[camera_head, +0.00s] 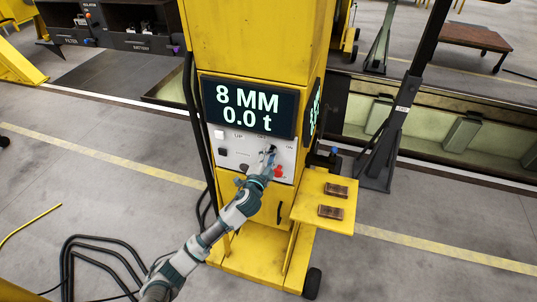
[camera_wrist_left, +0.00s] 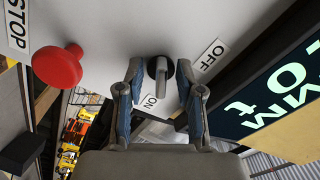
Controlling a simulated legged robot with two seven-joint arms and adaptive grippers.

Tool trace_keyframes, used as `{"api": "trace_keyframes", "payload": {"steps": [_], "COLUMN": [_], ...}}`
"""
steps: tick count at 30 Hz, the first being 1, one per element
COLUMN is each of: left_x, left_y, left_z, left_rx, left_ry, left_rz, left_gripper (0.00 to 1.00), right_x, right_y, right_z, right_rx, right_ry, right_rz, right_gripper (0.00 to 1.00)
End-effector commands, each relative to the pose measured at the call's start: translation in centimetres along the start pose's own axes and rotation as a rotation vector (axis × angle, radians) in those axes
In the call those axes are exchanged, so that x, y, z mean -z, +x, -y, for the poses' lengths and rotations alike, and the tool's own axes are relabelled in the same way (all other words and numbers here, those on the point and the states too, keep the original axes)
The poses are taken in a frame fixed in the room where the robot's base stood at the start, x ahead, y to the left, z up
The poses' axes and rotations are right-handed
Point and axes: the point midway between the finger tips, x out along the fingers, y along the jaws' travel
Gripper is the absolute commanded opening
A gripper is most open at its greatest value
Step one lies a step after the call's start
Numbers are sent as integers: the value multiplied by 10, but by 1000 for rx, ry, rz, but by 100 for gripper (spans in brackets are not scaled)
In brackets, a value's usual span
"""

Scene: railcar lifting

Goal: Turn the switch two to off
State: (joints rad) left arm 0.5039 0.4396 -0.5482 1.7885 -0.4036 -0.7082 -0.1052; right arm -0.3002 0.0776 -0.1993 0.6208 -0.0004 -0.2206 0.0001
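The rotary switch (camera_wrist_left: 161,71) is a dark round base with a grey lever on the white panel. In the left wrist view its lever points down, towards the ON label (camera_wrist_left: 150,103); the OFF label (camera_wrist_left: 208,60) is to its upper right. No switch number is readable. My left gripper (camera_wrist_left: 159,72) is open, its blue-grey fingers on either side of the lever with small gaps visible. In the head view the left gripper (camera_head: 268,163) is at the panel (camera_head: 235,151) and partly covers the switch. My right gripper is not in view.
A red STOP button (camera_wrist_left: 58,66) is left of the switch in the wrist view. A display (camera_head: 249,107) reading 8 MM and 0.0 t sits above the panel on the yellow column (camera_head: 255,40). A yellow shelf (camera_head: 308,207) with two brown blocks juts out at right.

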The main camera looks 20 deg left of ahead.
Motion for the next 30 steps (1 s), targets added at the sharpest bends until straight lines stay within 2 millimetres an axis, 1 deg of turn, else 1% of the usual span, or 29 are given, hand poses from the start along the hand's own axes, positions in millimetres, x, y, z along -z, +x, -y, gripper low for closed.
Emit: {"api": "trace_keyframes", "payload": {"steps": [6, 8, 9, 10, 11, 23, 30], "left_x": [0, 0, 0, 0, -1, -2, -2], "left_y": [0, 0, 0, 0, 0, 0, 0], "left_z": [0, 0, 0, 0, 0, -2, -4], "left_rx": [0, 0, 0, 0, 0, -3, -5], "left_ry": [-1, -1, -1, -1, -1, -32, -157], "left_rz": [0, 0, 0, 0, 1, 3, 5], "left_gripper": [36, 21, 11, 4, 0, 0, 0], "right_x": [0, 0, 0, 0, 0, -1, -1], "right_y": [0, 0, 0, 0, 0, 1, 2], "right_z": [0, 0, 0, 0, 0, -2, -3], "right_rx": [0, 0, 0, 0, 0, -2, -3], "right_ry": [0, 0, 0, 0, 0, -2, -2], "right_rz": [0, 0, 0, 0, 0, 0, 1], "right_gripper": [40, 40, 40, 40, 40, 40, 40]}}
